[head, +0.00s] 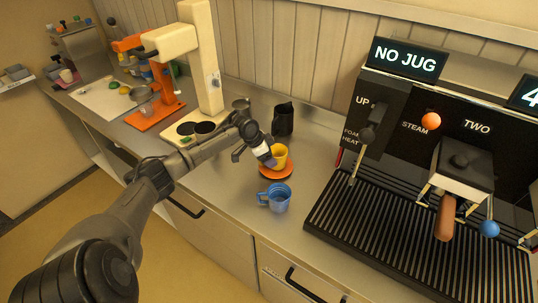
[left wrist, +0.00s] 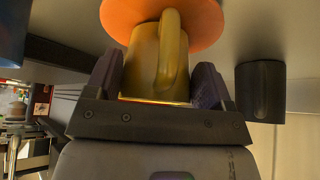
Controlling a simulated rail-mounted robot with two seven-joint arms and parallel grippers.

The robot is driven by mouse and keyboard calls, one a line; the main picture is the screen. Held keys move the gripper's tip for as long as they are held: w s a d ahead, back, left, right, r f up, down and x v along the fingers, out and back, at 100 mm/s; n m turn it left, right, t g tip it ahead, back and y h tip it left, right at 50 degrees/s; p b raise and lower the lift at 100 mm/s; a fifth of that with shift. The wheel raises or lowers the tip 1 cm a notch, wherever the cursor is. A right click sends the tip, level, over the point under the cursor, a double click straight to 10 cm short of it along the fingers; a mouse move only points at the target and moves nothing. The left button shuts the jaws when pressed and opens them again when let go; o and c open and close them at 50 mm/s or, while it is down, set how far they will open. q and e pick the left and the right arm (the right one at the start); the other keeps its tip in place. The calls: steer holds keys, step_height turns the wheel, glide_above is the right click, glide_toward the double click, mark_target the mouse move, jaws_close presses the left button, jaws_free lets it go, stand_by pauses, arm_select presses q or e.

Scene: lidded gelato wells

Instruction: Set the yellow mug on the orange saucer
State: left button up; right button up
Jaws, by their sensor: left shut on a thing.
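The yellow mug (head: 280,153) is upright at the orange saucer (head: 276,174), in the middle of the counter. My left gripper (head: 270,160) is shut on the mug from the left. In the left wrist view, which is upside down, the mug (left wrist: 145,62) sits between the two dark fingers (left wrist: 157,85), its handle towards the camera. The saucer (left wrist: 205,22) shows beyond the mug's base. I cannot tell whether the base touches the saucer or hangs just above it. My right gripper is not in view.
A blue mug (head: 280,199) stands just in front of the saucer. A black jug (head: 284,119) stands behind it. The coffee machine (head: 425,150) with its drip grille is at the right. An orange and cream mixer-like machine (head: 188,60) stands at the back left.

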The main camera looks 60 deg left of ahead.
arm_select(q)
steer(key=o, duration=1.1)
steer(key=shift+f, duration=0.1)
steer(key=shift+r, duration=0.35)
steer(key=p+v, duration=0.1)
steer(key=v, duration=1)
steer(key=shift+s+r, duration=0.25)
steer(key=shift+r, duration=0.05)
